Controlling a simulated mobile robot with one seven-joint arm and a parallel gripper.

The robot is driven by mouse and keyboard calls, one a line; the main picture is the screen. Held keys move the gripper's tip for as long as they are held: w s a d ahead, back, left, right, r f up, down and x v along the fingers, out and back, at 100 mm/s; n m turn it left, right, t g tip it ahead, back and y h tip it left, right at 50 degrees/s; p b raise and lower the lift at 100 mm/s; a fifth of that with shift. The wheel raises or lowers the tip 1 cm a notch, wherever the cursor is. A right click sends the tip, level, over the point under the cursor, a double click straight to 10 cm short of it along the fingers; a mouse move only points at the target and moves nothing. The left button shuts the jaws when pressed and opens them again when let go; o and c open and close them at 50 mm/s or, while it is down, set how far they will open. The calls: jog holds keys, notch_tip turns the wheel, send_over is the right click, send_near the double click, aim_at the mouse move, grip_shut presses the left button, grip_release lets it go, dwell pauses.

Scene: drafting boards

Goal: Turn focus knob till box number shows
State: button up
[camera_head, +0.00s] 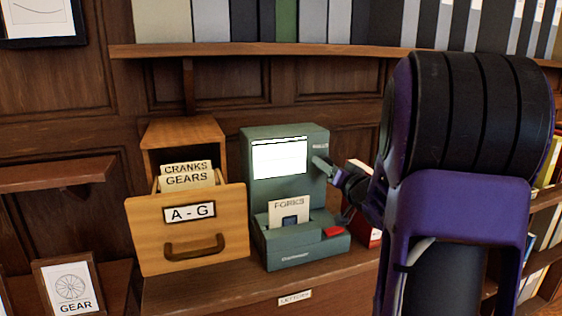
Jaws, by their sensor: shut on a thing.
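The green reader (258,196) stands on the wooden cabinet top. Its screen (279,158) is lit white with faint lines; I can make out no number on it. A card marked "FORKS" (289,212) stands in the front of the reader. The focus knob (320,163) sticks out at the right of the screen, under a small label too small to read. My gripper (333,173) comes in from the right and is shut on the knob. The fingertips are small and partly hidden by my wrist.
A wooden drawer box marked "A - G" (158,239) stands open left of the reader, with a "CRANKS GEARS" card (187,175). A red part (333,231) sits on the reader's base. A red-and-white box (364,238) stands behind my gripper. A shelf (290,50) runs above.

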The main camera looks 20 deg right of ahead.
grip_shut()
jog(key=m+p, duration=0.6)
dwell(0.7)
